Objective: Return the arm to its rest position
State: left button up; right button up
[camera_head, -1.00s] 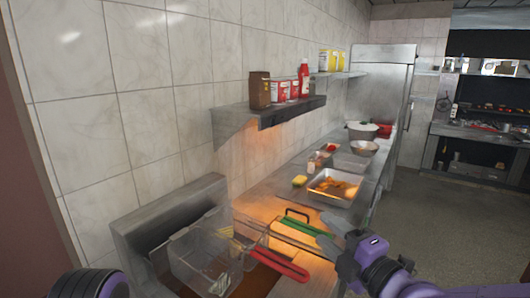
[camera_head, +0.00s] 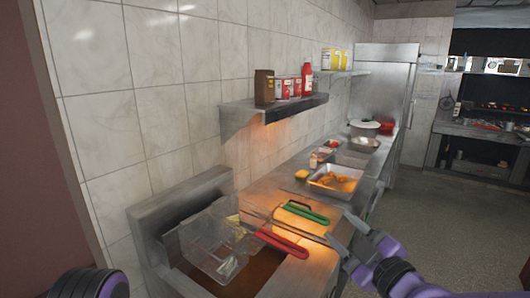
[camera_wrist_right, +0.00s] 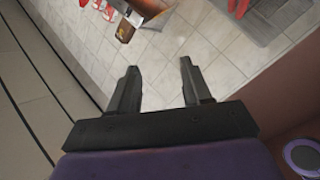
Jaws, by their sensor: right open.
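My right gripper (camera_head: 338,228) is at the lower right of the head view, over the counter's front edge, close to the green tongs and apart from the red-handled basket.
A fryer basket (camera_head: 212,245) with a red handle (camera_head: 282,242) sits at the fryer. Green tongs (camera_head: 305,213) lie on the counter. A metal tray (camera_head: 335,182) of food stands behind. A shelf (camera_head: 270,113) hangs on the wall. Open floor (camera_head: 445,225) lies to the right.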

jog(key=s+d+f+m+g+h+b, duration=0.25)
jog(key=f+m, duration=0.45)
jog(key=f, duration=0.4)
jog(key=s+d+f+m+g+h+b, duration=0.15)
jog(key=d+f+m+h, duration=0.35)
jog(key=f, duration=0.6)
jog(key=s+d+f+m+g+h+b, duration=0.1)
jog(key=d+f+m+g+b, duration=0.1)
jog(key=f+m, duration=0.75)
jog(key=s+d+f+g+h+b, duration=0.1)
jog(key=s+d+f+g+b, duration=0.1)
jog(key=s+f, duration=1)
jog(key=s+d+f+n+g+b, duration=0.1)
jog(key=s+f+g, duration=0.4)
jog(key=s+f, duration=0.7)
jog(key=shift+s+d+f+g+h+b, duration=0.15)
jog(key=shift+d+f+g+h+b, duration=0.2)
jog(key=shift+d+f+b, duration=0.5)
jog(key=shift+r+n, duration=0.1)
jog(key=shift+n, duration=0.15)
